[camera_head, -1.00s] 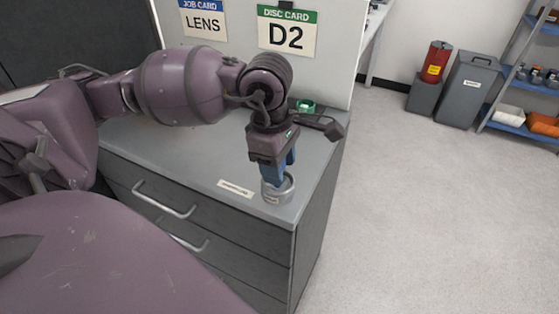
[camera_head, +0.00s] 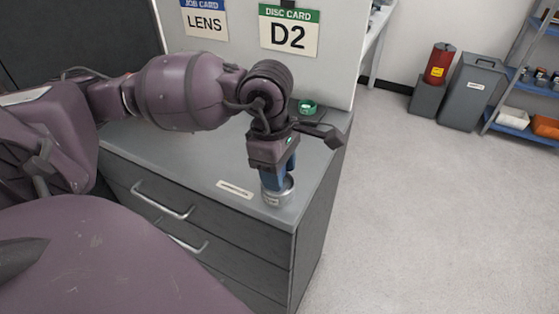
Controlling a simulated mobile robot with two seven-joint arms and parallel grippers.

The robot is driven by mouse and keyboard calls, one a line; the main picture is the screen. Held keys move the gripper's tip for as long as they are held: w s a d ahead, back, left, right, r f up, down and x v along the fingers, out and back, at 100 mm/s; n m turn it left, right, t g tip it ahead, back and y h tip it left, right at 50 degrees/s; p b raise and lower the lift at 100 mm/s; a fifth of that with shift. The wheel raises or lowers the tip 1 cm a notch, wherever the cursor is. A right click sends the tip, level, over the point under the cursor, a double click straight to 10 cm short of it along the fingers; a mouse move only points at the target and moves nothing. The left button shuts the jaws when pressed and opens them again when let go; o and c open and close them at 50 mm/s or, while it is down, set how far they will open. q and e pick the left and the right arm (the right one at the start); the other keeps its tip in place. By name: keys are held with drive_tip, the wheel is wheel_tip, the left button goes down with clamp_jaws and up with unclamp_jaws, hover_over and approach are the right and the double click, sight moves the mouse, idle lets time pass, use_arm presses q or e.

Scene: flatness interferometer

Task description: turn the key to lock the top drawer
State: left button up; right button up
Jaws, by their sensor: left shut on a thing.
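The grey drawer cabinet (camera_head: 215,170) stands in the middle of the view, with its top drawer (camera_head: 225,222) closed and flush. A round silver lock collar (camera_head: 287,193) stands on the cabinet top near the front right corner. My left gripper (camera_head: 274,188) points straight down into this collar, its blue fingers close together. It is shut on the key, which the fingers and collar hide. I cannot read the key's angle. My right gripper is out of view.
A pale label strip (camera_head: 235,189) lies left of the collar. A green round item (camera_head: 307,107) sits behind my wrist. A white panel with a LENS card (camera_head: 206,20) and a D2 card (camera_head: 289,32) rises at the back. Open floor (camera_head: 430,220) lies to the right.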

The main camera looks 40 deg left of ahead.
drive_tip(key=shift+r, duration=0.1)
use_arm(q)
drive_tip(key=n+p, duration=0.1)
drive_tip(key=n, duration=0.2)
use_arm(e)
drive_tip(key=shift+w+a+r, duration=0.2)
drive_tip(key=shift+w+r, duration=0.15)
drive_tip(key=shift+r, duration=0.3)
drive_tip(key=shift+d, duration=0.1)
use_arm(q)
drive_tip(key=shift+r+n+t, duration=0.1)
drive_tip(key=shift+n+t, duration=0.2)
drive_tip(key=shift+n, duration=0.8)
drive_tip(key=shift+n+p, duration=0.4)
drive_tip(key=shift+n, duration=0.3)
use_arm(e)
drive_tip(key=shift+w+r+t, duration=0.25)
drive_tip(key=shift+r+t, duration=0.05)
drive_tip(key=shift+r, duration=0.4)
